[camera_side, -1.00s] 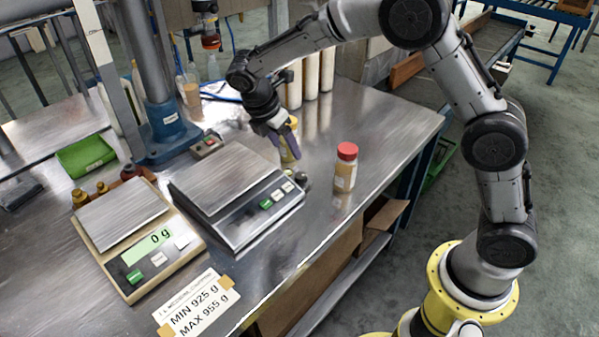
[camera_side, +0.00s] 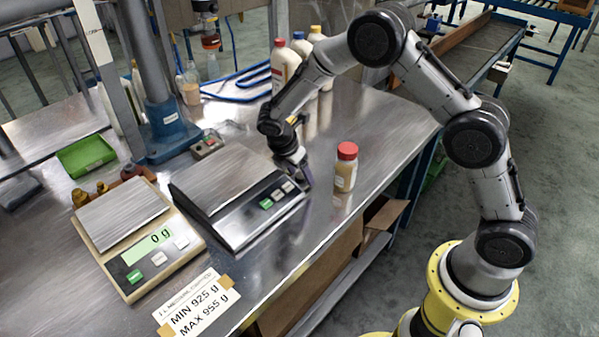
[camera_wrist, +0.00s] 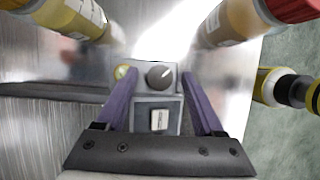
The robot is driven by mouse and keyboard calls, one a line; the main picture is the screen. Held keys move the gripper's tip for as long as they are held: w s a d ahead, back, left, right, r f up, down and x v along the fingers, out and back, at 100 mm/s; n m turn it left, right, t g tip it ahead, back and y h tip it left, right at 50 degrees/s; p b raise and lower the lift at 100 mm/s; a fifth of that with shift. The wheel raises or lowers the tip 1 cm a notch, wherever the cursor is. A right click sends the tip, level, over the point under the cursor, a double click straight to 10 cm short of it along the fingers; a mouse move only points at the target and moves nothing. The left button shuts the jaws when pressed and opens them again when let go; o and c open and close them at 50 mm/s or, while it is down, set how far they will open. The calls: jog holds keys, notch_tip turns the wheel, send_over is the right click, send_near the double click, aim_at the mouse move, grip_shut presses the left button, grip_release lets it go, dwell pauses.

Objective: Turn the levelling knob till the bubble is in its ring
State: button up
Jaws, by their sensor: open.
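The levelling knob (camera_wrist: 160,76) is a dark round knob with a pale pointer mark, on a small grey panel in the wrist view. The round yellow-green bubble level (camera_wrist: 123,72) sits left of it, partly behind the left finger; I cannot tell where its bubble lies. My gripper (camera_wrist: 161,82) is open, with one purple finger on each side of the knob and gaps showing between. In the side view, my gripper (camera_side: 304,176) is down at the right back corner of the grey scale (camera_side: 222,178) and hides the knob and bubble level.
A red-capped bottle (camera_side: 346,168) stands close right of my gripper. A yellow bottle (camera_wrist: 75,15) stands at upper left in the wrist view. A beige scale (camera_side: 125,215) reads 0 g. Several tall bottles (camera_side: 286,68) stand behind.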

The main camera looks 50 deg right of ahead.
grip_shut()
dwell(0.3)
jog(key=shift+m, duration=0.3)
jog(key=m+g, duration=0.1)
jog(key=m, duration=0.3)
jog(key=shift+w+d+g, duration=0.1)
jog(key=shift+w+g, duration=0.05)
jog(key=shift+g, duration=0.25)
jog(key=shift+m+g+y, duration=0.5)
jog(key=shift+m+g, duration=0.2)
jog(key=shift+m, duration=1.4)
